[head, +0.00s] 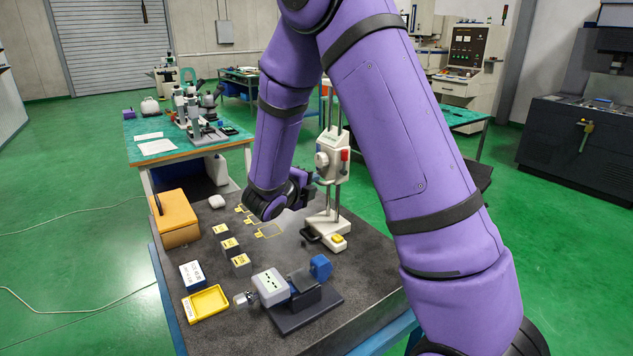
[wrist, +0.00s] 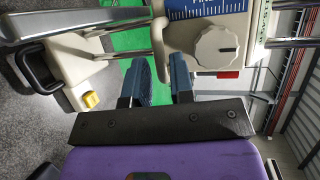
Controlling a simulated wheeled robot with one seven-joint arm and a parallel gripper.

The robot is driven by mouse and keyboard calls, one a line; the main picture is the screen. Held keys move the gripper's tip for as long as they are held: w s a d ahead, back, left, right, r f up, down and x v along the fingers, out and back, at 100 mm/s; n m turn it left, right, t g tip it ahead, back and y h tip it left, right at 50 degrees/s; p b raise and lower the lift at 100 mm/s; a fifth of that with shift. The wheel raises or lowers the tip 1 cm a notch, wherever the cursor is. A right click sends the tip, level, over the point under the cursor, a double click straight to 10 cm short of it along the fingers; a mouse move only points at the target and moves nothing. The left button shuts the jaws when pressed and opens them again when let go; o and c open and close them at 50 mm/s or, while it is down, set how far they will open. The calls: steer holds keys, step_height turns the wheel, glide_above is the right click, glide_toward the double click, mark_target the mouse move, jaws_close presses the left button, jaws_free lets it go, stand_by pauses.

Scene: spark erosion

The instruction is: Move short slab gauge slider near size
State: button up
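The height gauge stands upright on the dark table, with a white base (head: 322,233), metal columns and a white slider (head: 331,160). In the wrist view the slider (wrist: 187,15) shows a large grey-white knob (wrist: 217,50), part of a blue scale and a red part. My gripper (head: 306,188) is at the left side of the gauge. In the wrist view my gripper (wrist: 159,82) has its two dark blue fingers apart, with nothing seen held between them. The fingers are close to the slider; I cannot tell whether they touch. The scale reading is not legible.
Several small yellow-labelled blocks (head: 229,244) stand left of the gauge, near yellow outlines (head: 269,231). A yellow tray (head: 206,303), an orange box (head: 175,219) and a clamping device (head: 290,292) are on the table. A yellow button (wrist: 91,99) and black handle (wrist: 40,64) are at the gauge base.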

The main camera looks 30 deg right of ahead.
steer(key=shift+x, duration=1.6)
jaws_close()
step_height(320, 180, down, 4)
jaws_free()
